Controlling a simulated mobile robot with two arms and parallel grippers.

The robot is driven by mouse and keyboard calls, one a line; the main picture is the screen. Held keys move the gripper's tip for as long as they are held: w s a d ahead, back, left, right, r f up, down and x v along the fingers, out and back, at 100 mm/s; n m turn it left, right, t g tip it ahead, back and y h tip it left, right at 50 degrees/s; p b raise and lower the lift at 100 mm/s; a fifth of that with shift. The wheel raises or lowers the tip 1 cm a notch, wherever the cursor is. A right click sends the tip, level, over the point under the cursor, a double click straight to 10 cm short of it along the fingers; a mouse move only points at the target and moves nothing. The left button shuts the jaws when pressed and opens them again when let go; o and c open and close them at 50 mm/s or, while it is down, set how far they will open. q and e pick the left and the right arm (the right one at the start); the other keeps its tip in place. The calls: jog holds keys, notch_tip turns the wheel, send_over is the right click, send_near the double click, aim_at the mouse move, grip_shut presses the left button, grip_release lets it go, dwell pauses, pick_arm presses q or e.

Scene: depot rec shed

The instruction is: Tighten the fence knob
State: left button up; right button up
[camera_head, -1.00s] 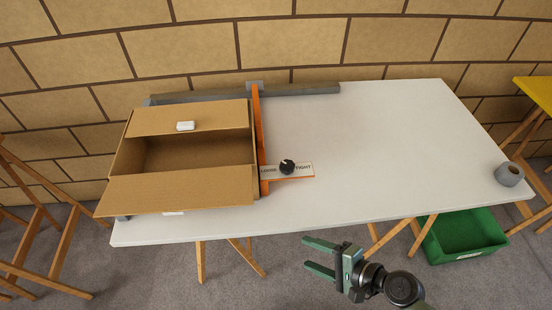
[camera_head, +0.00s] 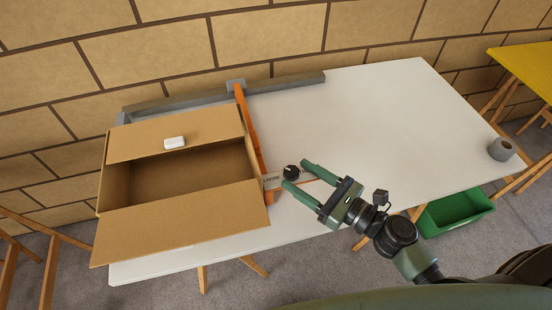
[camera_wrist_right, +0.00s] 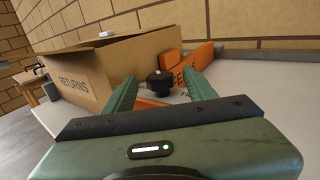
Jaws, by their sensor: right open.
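The fence knob (camera_head: 291,172) is a small black round knob on a plate at the foot of the orange fence (camera_head: 250,130). The plate's label shows only in part behind my gripper; "LOOSE" can be read at its left. My right gripper (camera_head: 296,175) is open, with one green finger on each side of the knob in the head view. In the right wrist view the knob (camera_wrist_right: 159,83) stands between and just beyond the open fingers (camera_wrist_right: 157,92), with no contact visible. My left gripper is not in view.
An open cardboard box (camera_head: 180,225) marked "RETURNS" stands just left of the fence, a white object (camera_head: 174,143) on its flap. A grey rail (camera_head: 180,103) runs along the back. The white table (camera_head: 370,120) is clear to the right, except a grey roll (camera_head: 501,149). A green crate (camera_head: 455,215) is below.

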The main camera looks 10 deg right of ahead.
aim_at(281, 172)
jog(key=p+x, duration=0.1)
jog(key=x, duration=0.4)
jog(key=shift+r, duration=0.1)
jog(key=shift+w+a, duration=0.3)
jog(key=shift+w, duration=0.05)
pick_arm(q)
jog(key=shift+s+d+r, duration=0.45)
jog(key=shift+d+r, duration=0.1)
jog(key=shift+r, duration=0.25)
pick_arm(e)
jog(key=shift+c, duration=0.7)
grip_shut()
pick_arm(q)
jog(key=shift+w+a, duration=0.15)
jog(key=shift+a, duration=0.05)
